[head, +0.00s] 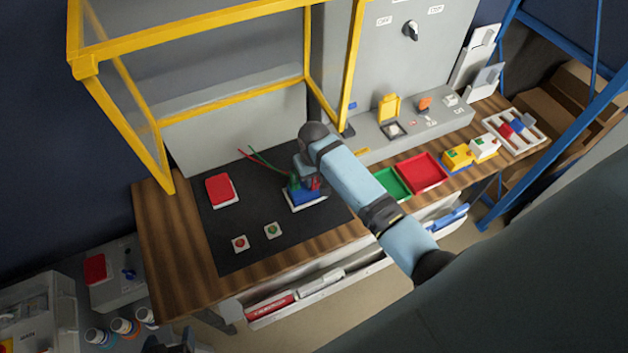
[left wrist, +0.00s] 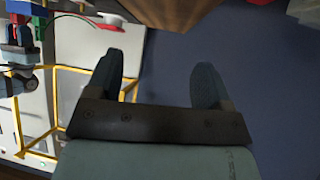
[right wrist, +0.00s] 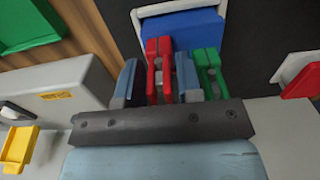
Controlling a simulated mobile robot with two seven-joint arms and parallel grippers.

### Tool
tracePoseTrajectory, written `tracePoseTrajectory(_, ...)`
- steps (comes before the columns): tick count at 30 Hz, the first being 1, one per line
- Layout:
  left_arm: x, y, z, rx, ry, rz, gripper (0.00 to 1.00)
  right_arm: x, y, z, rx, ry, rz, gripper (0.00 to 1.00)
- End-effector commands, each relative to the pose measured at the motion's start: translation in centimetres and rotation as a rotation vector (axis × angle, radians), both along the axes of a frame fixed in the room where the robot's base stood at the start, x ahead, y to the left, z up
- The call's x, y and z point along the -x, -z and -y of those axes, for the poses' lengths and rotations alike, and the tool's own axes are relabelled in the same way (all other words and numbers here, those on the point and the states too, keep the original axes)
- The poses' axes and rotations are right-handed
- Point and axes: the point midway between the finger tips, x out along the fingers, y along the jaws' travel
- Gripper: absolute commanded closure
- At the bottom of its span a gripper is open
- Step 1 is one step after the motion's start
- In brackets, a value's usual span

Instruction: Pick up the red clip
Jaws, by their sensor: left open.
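The red clip (right wrist: 158,68) stands upright between the two fingers of my right gripper (right wrist: 157,80) in the right wrist view. The right finger is close beside it; I cannot tell whether both fingers press on it. A green clip (right wrist: 209,72) stands just right of that finger. A blue block (right wrist: 185,33) in a white tray lies beyond them. In the head view my right gripper (head: 306,170) points down over the blue block (head: 303,196) on the black mat, and the clips are partly hidden. My left gripper (left wrist: 157,75) is open and empty, away from the clips.
A red-lidded box (head: 221,189) and two small button tiles (head: 272,231) lie on the mat (head: 240,255). Green (head: 391,184) and red (head: 422,172) bins sit to the right. A yellow frame (head: 160,150) stands at the back left. The mat's front is mostly clear.

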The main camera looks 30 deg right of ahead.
Motion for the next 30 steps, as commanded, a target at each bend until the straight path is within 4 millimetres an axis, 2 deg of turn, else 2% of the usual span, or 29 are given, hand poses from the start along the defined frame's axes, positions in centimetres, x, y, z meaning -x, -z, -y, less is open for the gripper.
tracePoseTrajectory(1, 0.0, 0.0, 0.0, -0.001, 0.001, 0.000, 0.26, 0.0, 0.0, 0.0, 0.000, 0.000, 0.000, 0.79)
tracePoseTrajectory(3, 0.0, -0.1, -0.1, -0.002, 0.002, 0.003, 0.26, 0.0, 0.0, 0.0, 0.000, 0.000, 0.000, 0.95)
tracePoseTrajectory(4, 0.0, -0.2, -0.1, -0.001, 0.002, 0.002, 0.26, 0.0, 0.0, 0.0, 0.000, 0.000, 0.000, 1.00)
tracePoseTrajectory(14, -0.1, -0.5, 0.0, 0.000, 0.005, 0.009, 0.26, 0.0, -0.2, 0.0, 0.000, 0.000, 0.001, 1.00)
tracePoseTrajectory(19, -0.1, -0.3, 0.1, -0.003, 0.008, 0.010, 0.26, -0.1, -1.3, 0.0, 0.000, 0.000, 0.003, 1.00)
tracePoseTrajectory(23, -0.1, -0.1, 0.0, -0.008, 0.013, 0.014, 0.26, -0.1, -3.4, 0.0, 0.000, -0.001, 0.006, 1.00)
tracePoseTrajectory(30, -0.2, -0.1, -0.1, -0.024, 0.033, 0.028, 0.26, -0.1, -10.0, 0.0, -0.001, 0.000, 0.007, 1.00)
